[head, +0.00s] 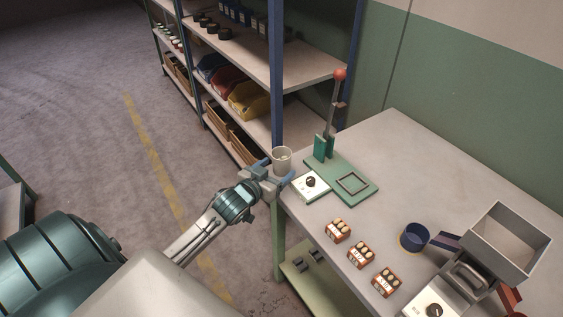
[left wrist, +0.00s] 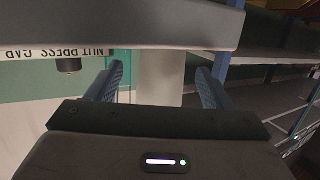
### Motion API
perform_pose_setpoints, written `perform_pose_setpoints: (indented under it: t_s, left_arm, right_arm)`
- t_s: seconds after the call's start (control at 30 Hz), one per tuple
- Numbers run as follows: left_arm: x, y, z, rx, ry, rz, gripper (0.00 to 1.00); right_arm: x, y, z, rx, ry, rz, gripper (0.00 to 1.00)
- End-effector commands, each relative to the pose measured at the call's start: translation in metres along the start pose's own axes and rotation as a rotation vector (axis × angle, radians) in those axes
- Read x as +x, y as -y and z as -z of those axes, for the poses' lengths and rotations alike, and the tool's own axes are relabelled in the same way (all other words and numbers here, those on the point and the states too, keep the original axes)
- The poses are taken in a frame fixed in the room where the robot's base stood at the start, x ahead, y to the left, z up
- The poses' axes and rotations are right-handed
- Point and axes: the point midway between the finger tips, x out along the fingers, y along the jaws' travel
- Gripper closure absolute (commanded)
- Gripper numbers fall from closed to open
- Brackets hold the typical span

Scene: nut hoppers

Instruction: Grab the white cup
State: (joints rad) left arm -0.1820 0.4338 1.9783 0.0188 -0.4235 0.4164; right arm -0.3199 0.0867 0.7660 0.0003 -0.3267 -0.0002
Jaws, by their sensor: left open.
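The white cup (head: 282,158) stands upright at the left corner of the workbench, beside the green press. My left gripper (head: 277,170) is at the cup, with its blue fingers on either side of it. In the left wrist view the pale cup (left wrist: 160,78) shows between the two open fingers (left wrist: 158,88), with a visible gap at each side. My right gripper is not clearly seen.
Shelving (head: 277,95) stands behind.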

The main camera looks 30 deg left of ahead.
Motion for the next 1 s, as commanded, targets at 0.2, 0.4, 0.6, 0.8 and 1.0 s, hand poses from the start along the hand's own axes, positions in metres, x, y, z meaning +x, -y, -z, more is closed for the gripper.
perform_pose_setpoints:
  t_s: [0.2, 0.4, 0.6, 0.8, 1.0]
  left_arm:
    - [0.031, 0.003, 0.002, -0.004, 0.0, 0.001, 0.26]
    - [0.036, 0.003, 0.001, -0.001, 0.0, 0.0, 0.26]
    - [0.036, 0.003, 0.001, 0.0, 0.0, 0.001, 0.44]
    - [0.035, 0.003, 0.001, 0.0, 0.0, 0.001, 0.74]
    - [0.035, 0.003, 0.001, 0.0, 0.0, 0.001, 0.74]
  right_arm:
    - [0.001, 0.002, -0.018, 0.002, 0.01, 0.002, 0.64]
    - [0.002, 0.003, -0.021, 0.003, 0.01, 0.003, 0.64]
    - [0.002, 0.004, -0.021, 0.003, 0.01, 0.004, 0.64]
    - [0.002, 0.004, -0.02, 0.003, 0.01, 0.004, 0.64]
    - [0.002, 0.004, -0.02, 0.003, 0.01, 0.005, 0.64]
